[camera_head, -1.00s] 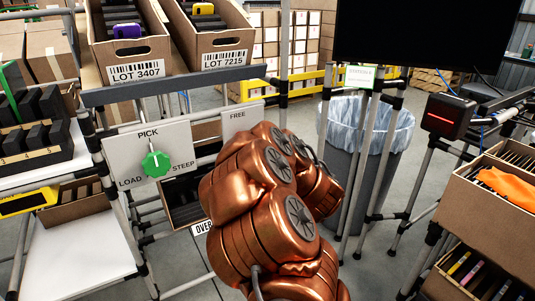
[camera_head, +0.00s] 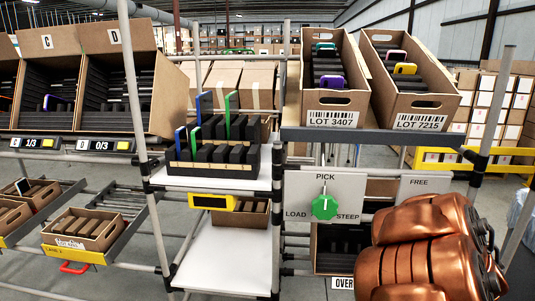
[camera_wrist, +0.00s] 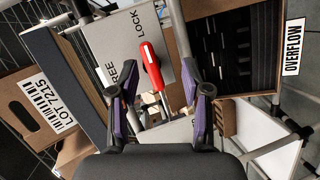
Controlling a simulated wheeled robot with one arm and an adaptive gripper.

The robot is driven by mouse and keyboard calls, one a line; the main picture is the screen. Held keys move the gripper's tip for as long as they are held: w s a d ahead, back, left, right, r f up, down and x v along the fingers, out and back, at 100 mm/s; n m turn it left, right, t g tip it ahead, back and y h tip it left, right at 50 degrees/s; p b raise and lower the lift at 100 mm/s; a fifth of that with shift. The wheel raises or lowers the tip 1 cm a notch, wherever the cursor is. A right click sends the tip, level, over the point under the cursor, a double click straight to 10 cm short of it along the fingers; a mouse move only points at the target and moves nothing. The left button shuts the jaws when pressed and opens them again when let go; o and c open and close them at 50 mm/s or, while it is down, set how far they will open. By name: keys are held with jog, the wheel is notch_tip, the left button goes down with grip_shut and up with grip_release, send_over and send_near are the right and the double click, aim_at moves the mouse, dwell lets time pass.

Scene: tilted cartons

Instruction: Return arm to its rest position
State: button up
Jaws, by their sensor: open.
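My gripper (camera_wrist: 158,95) shows in the wrist view with its two dark, purple-sided fingers spread apart and nothing between them. A red lever (camera_wrist: 151,65) on a grey plate lettered FREE and LOCK appears beyond the fingers. I cannot tell whether they touch anything there. In the head view my copper-coloured arm is at the lower right, in front of the rack, and my gripper is out of sight.
Cartons marked LOT 3407 (camera_head: 335,85) and LOT 7215 (camera_head: 410,85) sit tilted on the upper shelf. Below is a panel with a green PICK knob (camera_head: 325,206). A black slotted holder (camera_head: 215,150) stands left of it.

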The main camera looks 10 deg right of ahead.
jog(key=s+a+f+m+g+y, duration=0.1)
jog(key=s+a+f+m+g, duration=0.2)
jog(key=a, duration=0.5)
jog(key=s+a+f+m+g+y, duration=0.2)
jog(key=s+a+m+g, duration=0.1)
jog(key=a, duration=0.4)
jog(key=s+a+f+m+g+y, duration=0.1)
jog(key=s+a+f+m+g, duration=0.15)
jog(key=a, duration=0.55)
jog(key=s+a+g+y, duration=0.5)
jog(key=s+a+g, duration=0.2)
jog(key=s+a, duration=1.2)
notch_tip(320, 180, up, 26)
jog(key=t+p, duration=0.1)
jog(key=p, duration=2.3)
jog(key=shift+s+d+f, duration=0.15)
jog(key=shift+c, duration=0.5)
jog(key=shift+f, duration=0.1)
